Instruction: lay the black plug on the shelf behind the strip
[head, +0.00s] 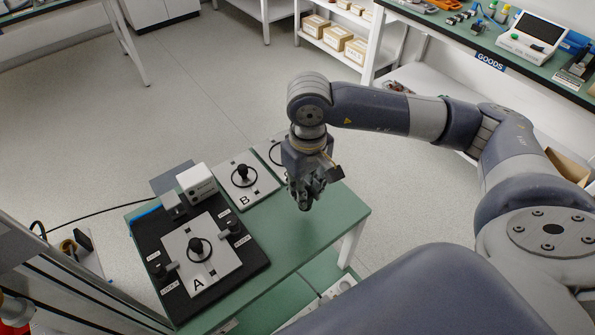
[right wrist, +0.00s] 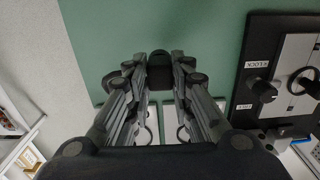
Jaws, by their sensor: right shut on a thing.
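My right gripper (head: 306,200) is over the right part of the green table (head: 335,215). Its fingers also show in the right wrist view (right wrist: 160,82), shut on a small black piece that looks like the black plug (right wrist: 160,70). The fingers hide most of the plug in the head view. My left gripper is not in view. I cannot make out for sure which shelf or strip is meant; a lower green shelf (head: 262,312) shows under the table.
A black fixture (head: 262,262) with plate A (head: 215,270) stands on the table's left part. Plate B (head: 262,187) and another plate, partly hidden, lie behind. A goods bench (head: 425,18) with devices is at the upper right. The table's front right corner is clear.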

